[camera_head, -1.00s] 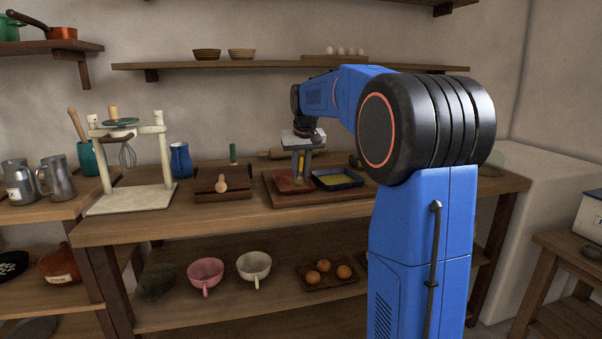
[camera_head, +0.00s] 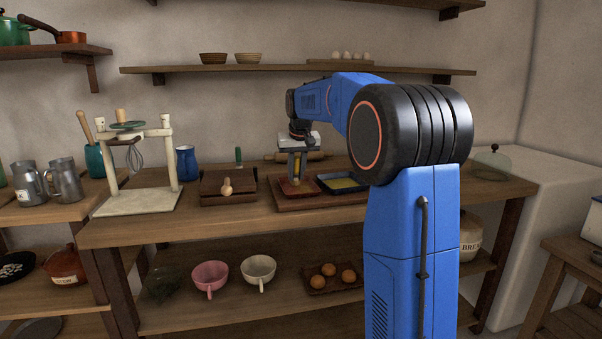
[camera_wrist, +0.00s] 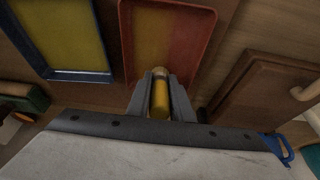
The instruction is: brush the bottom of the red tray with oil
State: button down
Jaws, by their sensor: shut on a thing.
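The red tray (camera_head: 312,188) lies on a wooden board on the counter. In the wrist view the red tray (camera_wrist: 204,50) shows a yellowish left part and a redder right part of its bottom. My gripper (camera_wrist: 160,98) is shut on a brush (camera_wrist: 160,106) with a yellow handle. The brush's pale tip is over the near part of the red tray; I cannot tell whether it touches the bottom. In the head view my gripper (camera_head: 297,174) points down over the red tray. A blue tray (camera_wrist: 82,77) with yellow oil lies beside it.
A wooden box or block (camera_head: 228,198) stands left of the board, with a whisk stand (camera_head: 138,203) and blue jug (camera_head: 187,162) further left. A rolling pin (camera_head: 315,155) lies behind. A glass dome (camera_head: 492,164) stands at the right. Bowls and eggs sit on the lower shelf.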

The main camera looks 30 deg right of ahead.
jog(key=shift+w+a, duration=0.25)
jog(key=shift+a, duration=0.75)
jog(key=shift+s+a, duration=0.3)
jog(key=shift+s, duration=0.95)
jog(key=shift+s+a, duration=0.35)
jog(key=shift+s, duration=0.9)
jog(key=shift+s+a, duration=0.3)
jog(key=shift+s, duration=0.95)
jog(key=shift+w+d, duration=0.25)
jog(key=shift+w, duration=0.75)
jog(key=shift+w+d, duration=0.25)
jog(key=shift+w, duration=0.7)
jog(key=shift+w+d, duration=0.25)
jog(key=shift+w, duration=0.65)
jog(key=shift+w+d, duration=0.2)
jog(key=shift+w, duration=0.7)
jog(key=shift+s, duration=0.15)
jog(key=shift+s+a, duration=0.35)
jog(key=shift+s, duration=0.85)
jog(key=shift+s+a, duration=0.3)
jog(key=shift+s, duration=0.9)
jog(key=shift+s+a, duration=0.35)
jog(key=shift+s, duration=0.85)
